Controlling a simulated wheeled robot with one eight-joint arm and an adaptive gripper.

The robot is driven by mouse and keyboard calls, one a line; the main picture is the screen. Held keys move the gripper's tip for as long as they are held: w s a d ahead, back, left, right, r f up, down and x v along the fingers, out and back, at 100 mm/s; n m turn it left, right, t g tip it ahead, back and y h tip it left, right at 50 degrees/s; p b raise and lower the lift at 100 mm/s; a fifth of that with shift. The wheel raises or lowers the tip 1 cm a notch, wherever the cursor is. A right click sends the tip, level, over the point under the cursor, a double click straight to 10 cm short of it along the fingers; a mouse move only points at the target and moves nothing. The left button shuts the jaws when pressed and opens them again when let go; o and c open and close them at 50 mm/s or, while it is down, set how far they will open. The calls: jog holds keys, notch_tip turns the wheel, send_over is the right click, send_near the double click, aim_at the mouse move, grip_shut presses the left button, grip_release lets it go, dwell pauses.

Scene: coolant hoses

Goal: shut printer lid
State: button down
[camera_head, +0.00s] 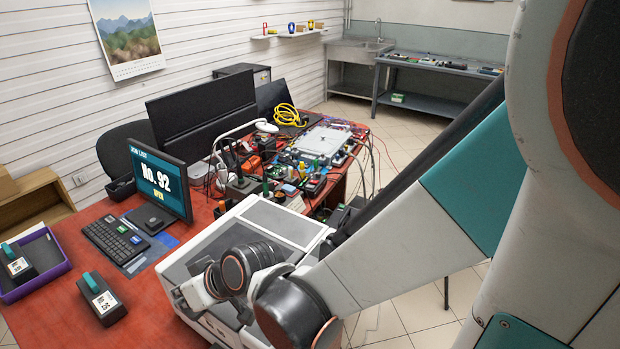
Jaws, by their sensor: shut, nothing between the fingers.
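A white box-shaped machine with a grey panel in its top, which looks like the printer (242,219), stands at the front edge of the red desk. Its pale top frame with the grey panel, apparently the lid (283,222), slopes a little in the picture. I cannot tell whether the lid is fully down or partly raised. My arm reaches in from the right and its dark wrist joints cover the near side of the printer. My gripper's fingers are hidden behind the wrist, so I cannot see if they touch the lid.
The red desk (150,290) holds a monitor (160,180), a keyboard (115,240), a purple tray (60,270) and a black labelled block (102,298). Cables and devices crowd the area behind the printer. Tiled floor (415,130) is open beyond the desk at right.

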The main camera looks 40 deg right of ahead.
jog(key=shift+s+f, duration=0.2)
jog(key=shift+f, duration=0.3)
jog(key=shift+s, duration=0.1)
jog(key=shift+r, duration=0.35)
notch_tip(320, 180, up, 4)
jog(key=p, duration=0.3)
jog(key=s+a+p+v, duration=0.1)
jog(key=p+v, duration=0.3)
jog(key=v, duration=0.5)
jog(key=s+d+r+m+h+b, duration=0.1)
jog(key=s+d+m+h+b, duration=0.2)
jog(key=d, duration=1.1)
jog(key=s+h+b, duration=0.2)
jog(key=shift+r+g+h, duration=0.25)
jog(key=shift+g+h, duration=0.05)
jog(key=shift+s+a, duration=0.1)
jog(key=shift+s, duration=0.05)
